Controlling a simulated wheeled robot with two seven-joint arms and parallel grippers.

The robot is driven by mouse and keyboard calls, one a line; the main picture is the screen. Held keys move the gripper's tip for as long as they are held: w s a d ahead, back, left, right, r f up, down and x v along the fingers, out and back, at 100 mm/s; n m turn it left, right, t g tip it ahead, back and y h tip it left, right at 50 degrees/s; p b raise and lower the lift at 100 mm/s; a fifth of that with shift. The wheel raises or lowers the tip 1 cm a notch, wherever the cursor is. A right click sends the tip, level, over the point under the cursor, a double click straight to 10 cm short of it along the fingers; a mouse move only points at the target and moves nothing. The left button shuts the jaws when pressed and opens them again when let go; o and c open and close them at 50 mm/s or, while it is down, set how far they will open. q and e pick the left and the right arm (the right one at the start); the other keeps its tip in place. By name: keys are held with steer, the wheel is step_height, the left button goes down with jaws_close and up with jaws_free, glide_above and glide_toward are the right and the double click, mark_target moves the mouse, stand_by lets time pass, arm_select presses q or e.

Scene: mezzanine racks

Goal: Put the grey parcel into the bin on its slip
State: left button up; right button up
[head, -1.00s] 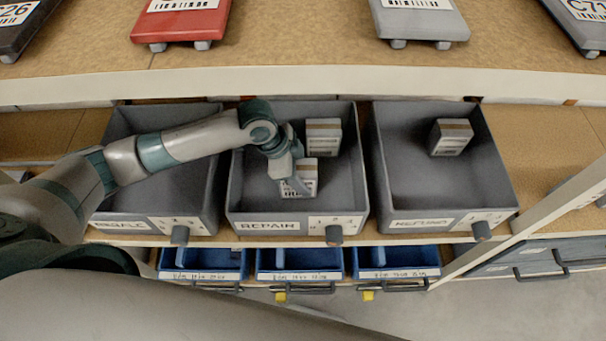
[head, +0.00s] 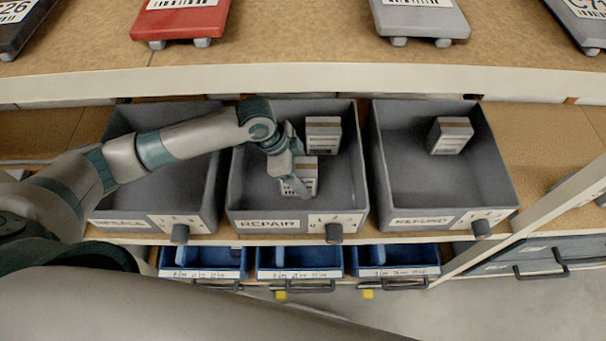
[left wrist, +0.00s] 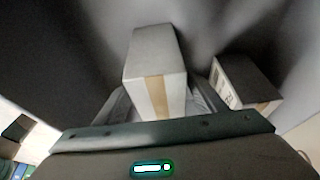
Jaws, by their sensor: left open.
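The grey parcel (head: 304,172), with a tan tape strip and a printed label, is in the middle grey bin marked REPAIR (head: 236,190). It also shows in the left wrist view (left wrist: 155,65). My left gripper (head: 297,187) reaches into this bin, its fingers open on either side of the parcel and partly covering it in the head view. I cannot tell whether they touch it. A second similar parcel (head: 323,135) stands behind, nearer the bin's back wall. The slip's wording is too small to read. My right gripper is not in view.
The left bin, its label reading like RESALE (head: 120,224), looks empty where visible. The right bin marked REFUND (head: 505,200) holds one parcel (head: 450,136). A shelf edge (head: 300,80) runs above the bins. Blue drawers (head: 300,260) sit below, and a pale post (head: 540,210) stands right.

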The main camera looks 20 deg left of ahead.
arm_select(q)
steer(key=b+v, duration=0.2)
steer(key=v, duration=0.9)
steer(key=shift+a+r, duration=0.15)
steer(key=shift+a, duration=0.05)
steer(key=shift+s+r, duration=0.1)
steer(key=shift+r, duration=0.05)
